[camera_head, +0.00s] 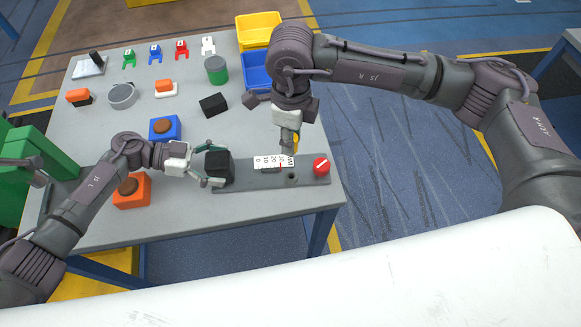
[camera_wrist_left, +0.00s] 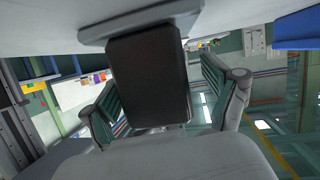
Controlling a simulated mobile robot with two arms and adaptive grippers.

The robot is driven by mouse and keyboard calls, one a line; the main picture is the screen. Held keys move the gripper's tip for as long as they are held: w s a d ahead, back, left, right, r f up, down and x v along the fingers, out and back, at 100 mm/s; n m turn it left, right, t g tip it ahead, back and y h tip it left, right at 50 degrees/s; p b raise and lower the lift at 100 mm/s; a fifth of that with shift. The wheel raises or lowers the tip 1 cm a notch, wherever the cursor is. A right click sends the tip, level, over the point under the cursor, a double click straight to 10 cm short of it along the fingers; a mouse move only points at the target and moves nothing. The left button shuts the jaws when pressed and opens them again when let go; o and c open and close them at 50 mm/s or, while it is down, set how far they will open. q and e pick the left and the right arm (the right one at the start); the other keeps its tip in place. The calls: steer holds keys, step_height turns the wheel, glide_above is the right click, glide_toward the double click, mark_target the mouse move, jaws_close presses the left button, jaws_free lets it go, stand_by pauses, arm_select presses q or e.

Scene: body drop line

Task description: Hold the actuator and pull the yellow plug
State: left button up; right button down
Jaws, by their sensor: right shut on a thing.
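The actuator is a black block (camera_head: 219,168) at the left end of a grey plate (camera_head: 245,182) near the table's front edge. My left gripper (camera_head: 212,165) is around the block with its fingers apart. In the left wrist view, the block (camera_wrist_left: 147,78) stands between the two green-padded fingers, with a gap showing at the right finger. My right gripper (camera_head: 289,135) points down behind the plate's scale and is shut on the yellow plug (camera_head: 296,139). The plug shows only as a small yellow patch; the rest is hidden by the gripper and scale.
Blue (camera_head: 165,129) and orange (camera_head: 131,192) button boxes stand near my left arm. A black block (camera_head: 213,104), a green can (camera_head: 216,70) and a blue bin (camera_head: 256,72) are behind.

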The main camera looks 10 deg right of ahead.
arm_select(q)
steer(key=shift+r, duration=0.15)
arm_select(e)
steer(key=shift+s+r, duration=0.1)
arm_select(q)
steer(key=shift+a+r, duration=0.1)
steer(key=shift+a, duration=0.1)
steer(key=v, duration=1.1)
steer(key=shift+a, duration=0.25)
